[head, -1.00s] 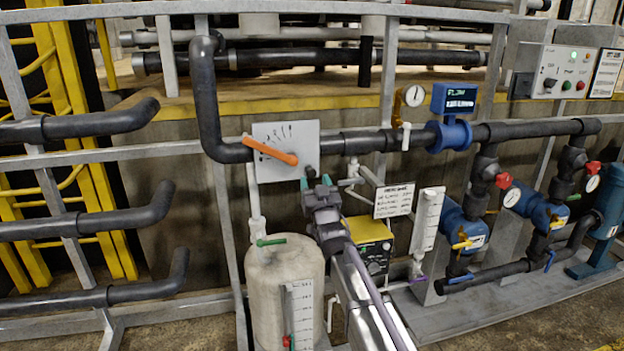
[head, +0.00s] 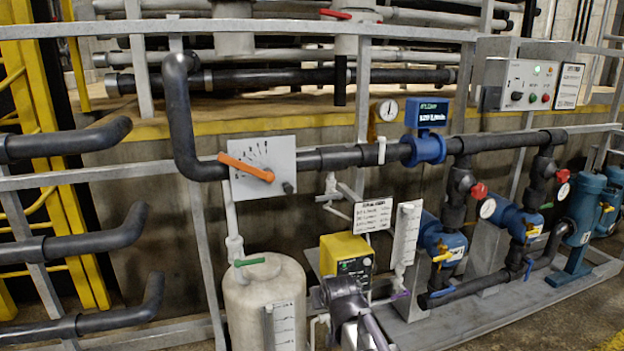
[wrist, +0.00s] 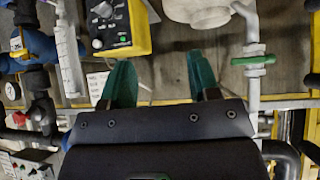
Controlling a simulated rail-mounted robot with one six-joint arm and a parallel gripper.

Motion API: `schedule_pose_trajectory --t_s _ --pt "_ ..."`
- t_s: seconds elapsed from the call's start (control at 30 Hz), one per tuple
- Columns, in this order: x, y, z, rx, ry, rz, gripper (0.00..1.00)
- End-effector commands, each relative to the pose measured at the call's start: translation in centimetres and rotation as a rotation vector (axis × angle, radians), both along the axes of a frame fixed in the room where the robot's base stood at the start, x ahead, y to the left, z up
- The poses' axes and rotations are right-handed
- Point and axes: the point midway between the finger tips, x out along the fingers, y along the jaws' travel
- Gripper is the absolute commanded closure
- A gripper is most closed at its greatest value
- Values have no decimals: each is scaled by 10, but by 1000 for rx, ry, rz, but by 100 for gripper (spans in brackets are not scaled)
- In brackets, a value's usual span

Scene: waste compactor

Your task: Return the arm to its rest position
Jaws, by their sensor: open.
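The fingertips are not clear in that view. In the wrist view my gripper (wrist: 160,80) shows two green fingers spread apart with nothing between them. The orange lever (head: 245,167) on its light plate (head: 280,158) slants from upper left to lower right. It is well above my wrist and apart from it.
The white tank (head: 265,297) with a green-handled valve (head: 250,262) stands left of my wrist. The yellow-topped box (head: 345,248) is just behind it. A flow meter (head: 425,150), blue pumps and red-handled valves fill the right. Dark pipe ends (head: 75,240) jut in from the left.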

Motion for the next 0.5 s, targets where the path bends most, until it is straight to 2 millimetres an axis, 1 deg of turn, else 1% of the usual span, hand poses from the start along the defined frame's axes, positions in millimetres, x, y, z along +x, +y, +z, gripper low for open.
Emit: schedule_pose_trajectory --t_s 0.03,0.07,0.1,0.13,0.17,0.2,0.27,0.3,0.33,0.37,0.4,0.43,0.5 --pt "-35 -21 -16 -29 144 -23 44" --pt "-54 -32 -25 -45 230 -34 44" --pt "-78 -46 -34 -62 334 -48 44" --pt "-96 -55 -39 -72 409 -60 44" --pt "-113 -64 -42 -79 477 -70 44" --pt "-135 -75 -46 -86 563 -85 44" --pt "-167 -91 -49 -91 677 -107 44" --pt "-188 -102 -50 -91 743 -124 44" --pt "-203 -112 -50 -85 781 -143 44" --pt "-215 -125 -50 -72 793 -173 44" --pt "-215 -145 -50 -52 790 -220 44" --pt "-211 -141 -22 -55 789 -211 44" --pt "-209 -139 8 -57 787 -205 44"
